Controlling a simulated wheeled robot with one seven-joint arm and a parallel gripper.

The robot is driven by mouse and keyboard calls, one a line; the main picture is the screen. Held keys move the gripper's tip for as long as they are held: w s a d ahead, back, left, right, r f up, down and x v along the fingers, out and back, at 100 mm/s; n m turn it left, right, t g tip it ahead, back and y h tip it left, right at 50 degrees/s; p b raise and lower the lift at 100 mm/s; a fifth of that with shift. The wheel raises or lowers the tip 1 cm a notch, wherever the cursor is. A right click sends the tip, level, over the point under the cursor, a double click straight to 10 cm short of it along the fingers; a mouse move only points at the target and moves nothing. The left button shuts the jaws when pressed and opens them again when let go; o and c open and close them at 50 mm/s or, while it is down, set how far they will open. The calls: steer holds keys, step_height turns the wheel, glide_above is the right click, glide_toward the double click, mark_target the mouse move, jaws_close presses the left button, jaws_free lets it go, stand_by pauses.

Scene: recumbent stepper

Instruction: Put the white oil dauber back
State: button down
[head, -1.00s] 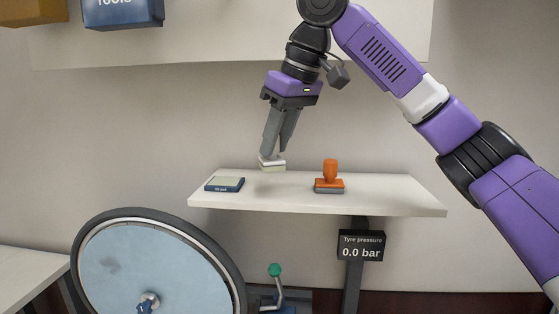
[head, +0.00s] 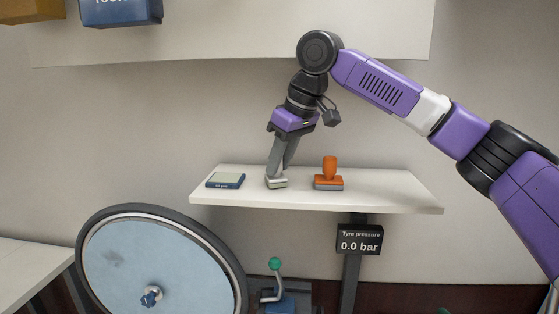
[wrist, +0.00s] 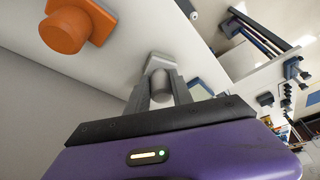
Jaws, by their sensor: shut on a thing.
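The white oil dauber (head: 278,184) is at the white shelf (head: 390,191), between the blue-edged pad (head: 225,181) and the orange-handled stamp (head: 329,174). My gripper (head: 277,173) points down and is shut on the dauber from above. The dauber's base looks upright and at the shelf surface; I cannot tell for sure whether it bears on it. In the wrist view the pale dauber (wrist: 159,63) shows between the two grey fingers, with its lower part partly hidden by them.
The orange stamp also shows close by in the wrist view (wrist: 74,26). A wheel (head: 160,262) and a green-knobbed lever (head: 275,265) stand below the shelf. A tyre pressure display (head: 359,240) reads 0.0 bar. The shelf's right end is clear.

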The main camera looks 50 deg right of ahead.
steer(key=shift+f, duration=0.1)
steer(key=c, duration=1.1)
jaws_free()
steer(key=v, duration=1.2)
steer(key=shift+d+b, duration=0.1)
steer(key=shift+b, duration=0.3)
